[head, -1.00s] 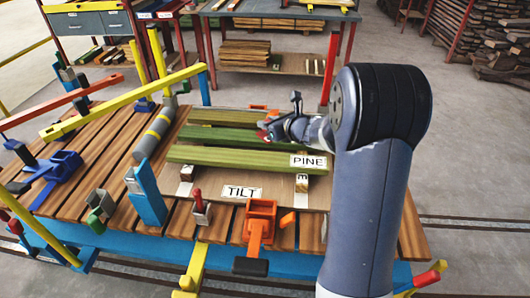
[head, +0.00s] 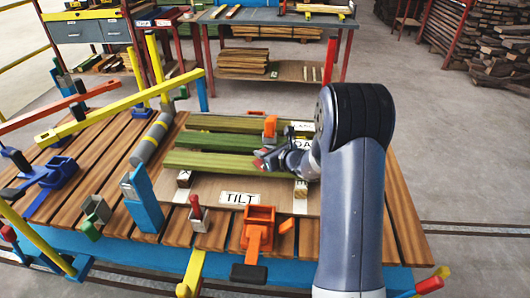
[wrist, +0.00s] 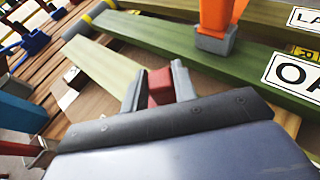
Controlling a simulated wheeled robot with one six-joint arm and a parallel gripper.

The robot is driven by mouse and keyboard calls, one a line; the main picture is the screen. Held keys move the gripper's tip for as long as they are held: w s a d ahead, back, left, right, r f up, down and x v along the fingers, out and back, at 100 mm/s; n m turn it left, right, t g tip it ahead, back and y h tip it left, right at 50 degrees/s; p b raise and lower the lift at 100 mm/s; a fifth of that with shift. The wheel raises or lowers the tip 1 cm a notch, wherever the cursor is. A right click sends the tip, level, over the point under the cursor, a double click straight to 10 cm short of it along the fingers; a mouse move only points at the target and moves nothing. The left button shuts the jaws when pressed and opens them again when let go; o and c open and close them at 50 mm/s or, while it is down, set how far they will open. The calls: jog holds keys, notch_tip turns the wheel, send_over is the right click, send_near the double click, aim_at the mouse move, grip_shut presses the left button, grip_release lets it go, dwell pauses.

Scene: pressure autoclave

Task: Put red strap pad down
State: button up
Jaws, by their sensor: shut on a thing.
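My gripper (head: 270,160) is over the near green board (head: 208,160), at its right part. It is shut on a red block, the red strap pad (wrist: 160,86), which sits between the two grey fingers in the wrist view (wrist: 158,88). In the head view the red pad (head: 261,158) shows at the gripper's tip. I cannot tell whether the pad touches the board. The pale near board (wrist: 108,66) runs under the fingers in the wrist view.
An orange block with a grey foot (head: 269,128) stands on the middle green board, just beyond my gripper; the wrist view shows it close (wrist: 215,25). A TILT label (head: 240,198) and an orange clamp (head: 257,225) lie in front. A yellow bar (head: 120,107) is at left.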

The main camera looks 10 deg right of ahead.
jog(key=shift+f+b, duration=0.2)
jog(key=shift+b, duration=0.1)
jog(key=o, duration=1)
jog(key=shift+r, duration=0.1)
jog(key=shift+r+p, duration=0.15)
jog(key=shift+p, duration=0.15)
jog(key=shift+s+d+r, duration=0.1)
jog(key=shift+s+d, duration=0.05)
jog(key=shift+s, duration=0.05)
jog(key=v, duration=1.1)
jog(key=shift+s+r, duration=0.15)
jog(key=shift+s, duration=0.05)
